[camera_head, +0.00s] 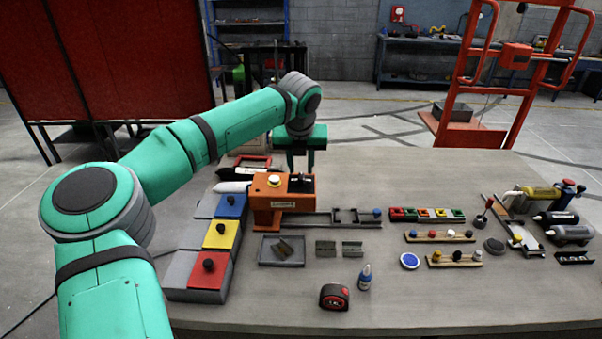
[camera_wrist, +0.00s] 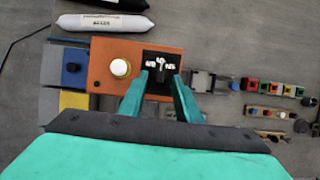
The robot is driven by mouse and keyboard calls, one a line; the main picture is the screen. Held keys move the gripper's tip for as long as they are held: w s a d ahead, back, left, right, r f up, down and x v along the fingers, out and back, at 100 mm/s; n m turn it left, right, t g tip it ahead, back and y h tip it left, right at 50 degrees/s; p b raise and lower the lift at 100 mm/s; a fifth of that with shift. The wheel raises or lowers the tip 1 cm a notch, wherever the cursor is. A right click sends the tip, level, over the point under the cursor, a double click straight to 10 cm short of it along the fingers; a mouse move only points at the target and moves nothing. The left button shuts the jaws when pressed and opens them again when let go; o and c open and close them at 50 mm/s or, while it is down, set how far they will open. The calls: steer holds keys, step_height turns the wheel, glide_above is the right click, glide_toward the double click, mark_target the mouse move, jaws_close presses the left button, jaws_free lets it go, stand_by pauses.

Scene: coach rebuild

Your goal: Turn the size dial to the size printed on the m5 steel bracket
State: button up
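The size dial sits on a black panel (camera_wrist: 160,60) with small white marks on top of the orange machine (camera_wrist: 110,60); the marks are too small to read. In the head view the orange machine (camera_head: 268,207) stands at the table's back left, with a white button (camera_head: 274,181) left of the black panel (camera_head: 300,184). My gripper (camera_head: 300,167) points down above the panel. In the wrist view its fingers (camera_wrist: 160,77) are apart, one on each side of the dial area; contact cannot be told. Grey brackets (camera_head: 326,248) (camera_head: 352,249) lie in front; their print is unreadable.
A grey tray (camera_head: 263,260) holds small metal parts. Blue, yellow and red blocks with black knobs (camera_head: 208,265) stand left. A rail (camera_head: 335,225) runs right from the machine. A tape measure (camera_head: 334,297) and small bottle (camera_head: 365,278) stand in front. The front right table is clear.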

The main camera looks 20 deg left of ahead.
mark_target(300, 176)
steer(key=shift+x, duration=2)
jaws_close()
steer(key=shift+a+m, duration=0.1)
steer(key=shift+m, duration=0.3)
steer(key=m+h, duration=0.1)
steer(key=m, duration=0.2)
steer(key=shift+a+m+h, duration=0.15)
steer(key=shift+m+h, duration=0.15)
steer(key=m+h, duration=0.2)
steer(key=m, duration=0.3)
steer(key=shift+a, duration=0.1)
steer(key=shift+m, duration=0.3)
